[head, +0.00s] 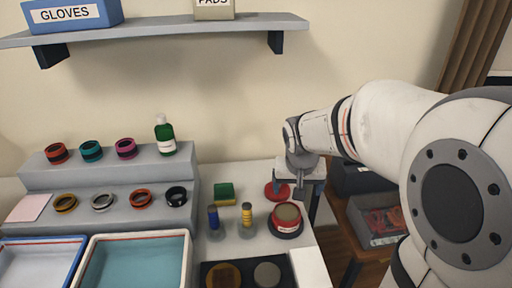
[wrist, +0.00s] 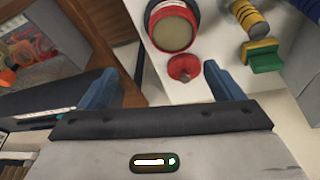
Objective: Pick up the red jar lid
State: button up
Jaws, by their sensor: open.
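The red jar lid (head: 274,192) lies flat on the grey bench top behind the red jar, partly hidden by my gripper in the head view. In the wrist view the lid (wrist: 184,66) is a small red disc with a knob. My gripper (head: 298,192) is open and empty, beside the lid on its right. In the wrist view the lid appears between the two blue fingers of my gripper (wrist: 159,69), nearer the right finger. I cannot tell the height of the fingers above the bench. The red jar (head: 287,219), with a tan top, stands close to the lid.
A green and yellow sponge (head: 224,193) and blue and yellow cylinders (head: 247,214) stand left of the lid. A stepped rack (head: 100,172) holds lens rings and a green bottle (head: 165,136). The bench's right edge is close to my gripper; a wooden table (head: 345,225) stands beyond.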

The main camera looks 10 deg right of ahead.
jog(key=shift+o, duration=1.2)
jog(key=w+f, duration=0.3)
jog(key=w, duration=0.2)
jog(key=w+a+f+m, duration=0.1)
jog(key=w+f, duration=0.2)
jog(key=w, duration=0.2)
jog(key=w+f+m+b, duration=0.1)
jog(key=w+f, duration=0.2)
jog(key=w, duration=0.2)
jog(key=shift+w+a+t, duration=0.15)
jog(key=shift+a+t, duration=0.25)
jog(key=shift+h, duration=0.3)
jog(key=x, duration=0.8)
jog(key=shift+w+a+p, duration=0.15)
jog(key=shift+p, duration=0.15)
jog(key=c, duration=0.9)
jog(key=shift+o, duration=0.2)
jog(key=shift+r, duration=0.1)
notch_tip(320, 180, up, 17)
jog(key=s+f, duration=0.4)
jog(key=s, duration=1)
jog(key=shift+f+b, duration=2.3)
jog(key=shift+f, duration=1)
